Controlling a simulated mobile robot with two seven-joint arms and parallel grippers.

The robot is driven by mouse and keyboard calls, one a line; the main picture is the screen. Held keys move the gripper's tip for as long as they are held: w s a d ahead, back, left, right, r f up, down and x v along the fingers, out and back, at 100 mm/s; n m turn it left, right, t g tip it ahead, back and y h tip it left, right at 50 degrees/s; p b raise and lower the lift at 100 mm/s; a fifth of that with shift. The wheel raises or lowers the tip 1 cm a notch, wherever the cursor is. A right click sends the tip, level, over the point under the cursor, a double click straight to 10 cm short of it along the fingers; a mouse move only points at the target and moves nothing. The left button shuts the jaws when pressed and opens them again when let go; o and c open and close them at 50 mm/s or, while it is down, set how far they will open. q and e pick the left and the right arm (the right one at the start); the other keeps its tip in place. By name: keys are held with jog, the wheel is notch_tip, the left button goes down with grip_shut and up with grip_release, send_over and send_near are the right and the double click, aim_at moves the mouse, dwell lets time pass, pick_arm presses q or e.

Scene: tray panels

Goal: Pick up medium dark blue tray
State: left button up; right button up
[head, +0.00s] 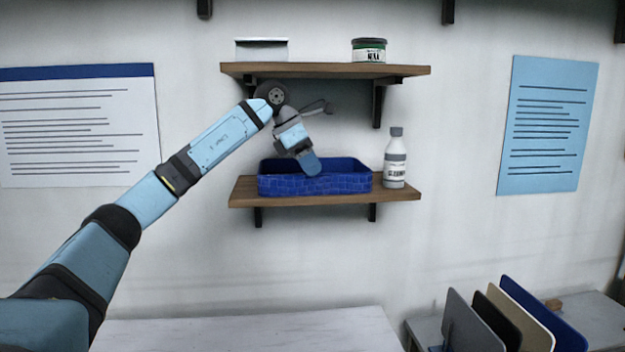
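The dark blue tray (345,184) sits upright on the lower wooden shelf, with its open side up. My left arm comes in from the left, and my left gripper (310,166) points down at the tray. Its blue tip overlaps the tray's opening and front rim in the head view. I cannot tell whether it touches the tray or whether its fingers are open or shut. The tip hides a small part of the tray. My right gripper is not in view.
A white bottle (395,160) stands on the lower shelf (300,201), close to the tray's right end. The upper shelf (325,70) holds a white box (262,49) and a green can (369,50). Upright panels (540,317) stand at the lower right. A pale tabletop (245,333) is clear.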

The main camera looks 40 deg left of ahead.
aim_at(317, 176)
pick_arm(q)
jog(key=x, duration=0.3)
jog(key=shift+w+f, duration=0.1)
jog(key=shift+f, duration=0.2)
grip_shut()
jog(key=shift+r, duration=0.1)
